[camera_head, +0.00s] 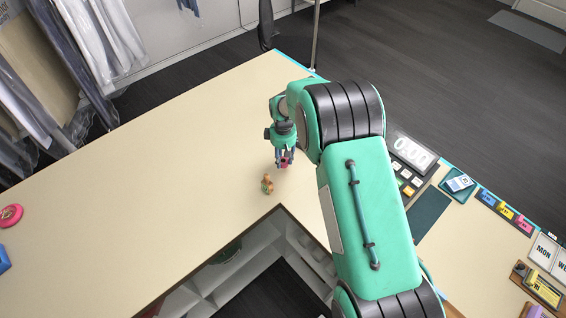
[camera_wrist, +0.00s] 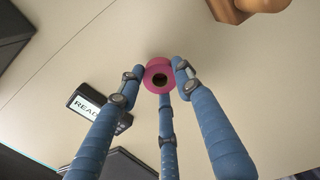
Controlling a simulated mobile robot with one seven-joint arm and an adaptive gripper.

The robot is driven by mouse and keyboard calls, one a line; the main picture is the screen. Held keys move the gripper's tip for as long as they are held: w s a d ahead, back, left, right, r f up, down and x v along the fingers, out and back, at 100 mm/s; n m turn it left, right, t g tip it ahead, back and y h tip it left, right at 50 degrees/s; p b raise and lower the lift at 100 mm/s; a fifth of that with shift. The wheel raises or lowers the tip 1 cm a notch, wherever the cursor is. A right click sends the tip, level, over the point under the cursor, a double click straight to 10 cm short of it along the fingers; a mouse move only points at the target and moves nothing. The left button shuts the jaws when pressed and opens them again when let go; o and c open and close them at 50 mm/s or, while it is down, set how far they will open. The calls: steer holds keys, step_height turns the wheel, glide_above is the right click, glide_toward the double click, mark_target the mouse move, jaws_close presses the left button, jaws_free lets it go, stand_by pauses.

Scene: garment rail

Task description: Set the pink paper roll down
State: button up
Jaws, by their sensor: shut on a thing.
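The pink paper roll (camera_wrist: 158,66) is between the fingertips of my gripper (camera_wrist: 158,80) in the wrist view, its round end and dark core hole facing the camera. My gripper is shut on it. In the head view my gripper (camera_head: 284,158) points down over the cream counter (camera_head: 150,140), and only a little pink of the roll (camera_head: 284,162) shows between the fingers. I cannot tell whether the roll touches the counter.
A small brown-orange object (camera_head: 267,184) stands close to my gripper, near the counter's inner edge. A small device reading "READ" (camera_wrist: 88,106) is near the fingers. A pink round item (camera_head: 11,215) lies far left. The counter's left stretch is mostly clear.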

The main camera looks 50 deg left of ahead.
mark_target(283, 160)
steer(key=shift+w+a, duration=0.15)
steer(key=shift+a, duration=0.05)
steer(key=shift+f, duration=0.1)
steer(key=shift+f+p, duration=0.45)
steer(key=shift+f, duration=1.25)
steer(key=shift+f, duration=0.2)
steer(key=o, duration=1.1)
steer(key=shift+r, duration=0.1)
steer(key=shift+r, duration=0.15)
steer(key=shift+r+b, duration=1)
steer(key=shift+r, duration=5)
